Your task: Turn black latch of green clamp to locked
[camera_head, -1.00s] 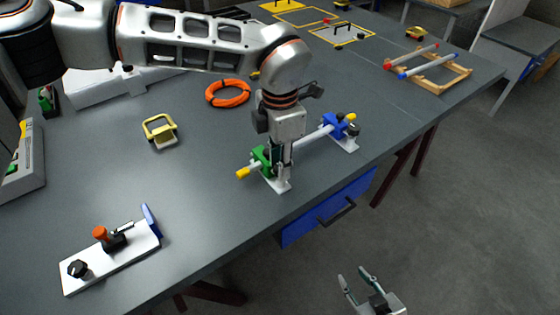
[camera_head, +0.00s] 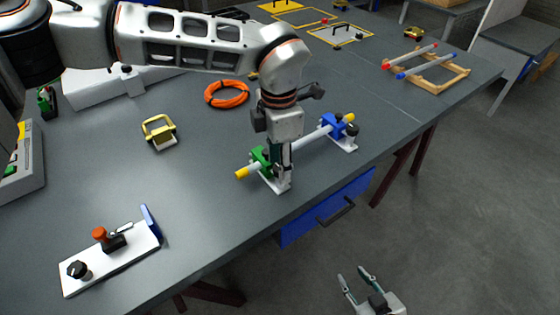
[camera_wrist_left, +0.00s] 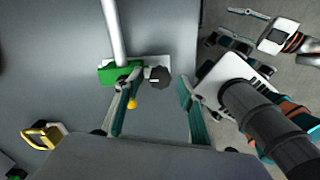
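The green clamp (camera_head: 261,161) stands on a white base plate on the near part of the table and carries one end of a white rod (camera_head: 305,139) with a yellow tip. My left gripper (camera_head: 281,176) points down over this clamp and hides its latch in the head view. In the left wrist view, the black latch (camera_wrist_left: 159,77) shows as a round knob beside the green block (camera_wrist_left: 118,72). My left gripper's two fingers stand apart, one on each side of the latch in that picture; contact cannot be told. My right gripper (camera_head: 355,271) is open and empty beyond the table's front edge.
A blue clamp (camera_head: 334,125) with a black knob holds the rod's other end. A white fixture (camera_head: 112,258) stands front left. A yellow-handled piece (camera_head: 159,132) and an orange cable coil (camera_head: 227,94) lie behind. The table between them is clear.

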